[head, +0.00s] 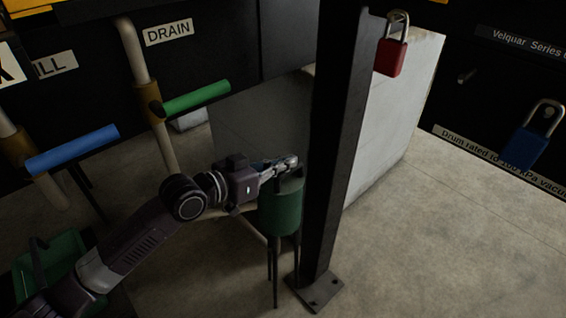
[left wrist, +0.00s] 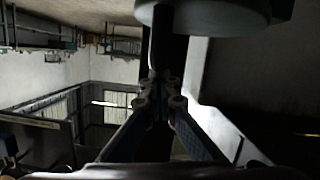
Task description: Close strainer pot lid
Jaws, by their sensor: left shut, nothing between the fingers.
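The green strainer pot (head: 281,208) stands on thin legs behind the foot of a dark post in the head view. My left gripper (head: 293,161) is shut and empty, with its tips just above the pot's top, close to the post. Whether it touches the pot is unclear. In the left wrist view my left gripper (left wrist: 159,84) shows its fingers together. A pale green round part (left wrist: 215,14) lies at the top edge of that view; I cannot tell whether it is the lid or the pot body. The lid's position is unclear in the head view. My right gripper is not in view.
The dark post (head: 336,150) stands right beside the pot. A pale block (head: 395,125) is behind it, with a red padlock (head: 391,57) above. Green (head: 197,98) and blue (head: 72,150) handles stick out at left. The floor at right is clear.

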